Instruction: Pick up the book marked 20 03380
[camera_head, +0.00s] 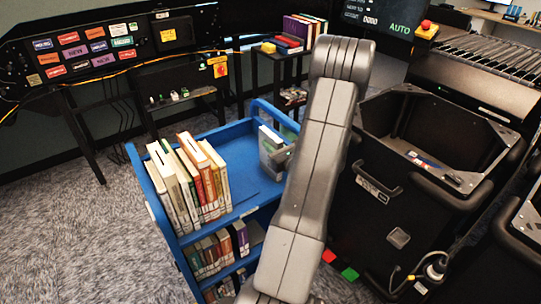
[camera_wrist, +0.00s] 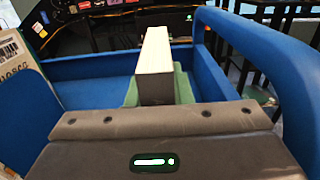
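A blue cart (camera_head: 240,193) has a row of upright books (camera_head: 190,178) at the left of its top shelf. A separate pale book (camera_head: 266,142) with some green beside it stands near the shelf's right end. In the wrist view, a book (camera_wrist: 155,62) stands upright with its cream edge toward me, with green surfaces on both sides. My gripper (camera_head: 284,156) is close at this book, largely behind my arm. Its fingertips are not clear, so I cannot tell whether it holds the book. No mark reading 20 03380 is legible.
The cart's raised blue rail (camera_wrist: 245,55) is close on the right in the wrist view. A labelled book (camera_wrist: 14,62) is at the left. A black bin (camera_head: 415,140) stands right of the cart. Shelf space between the row and the separate book is clear.

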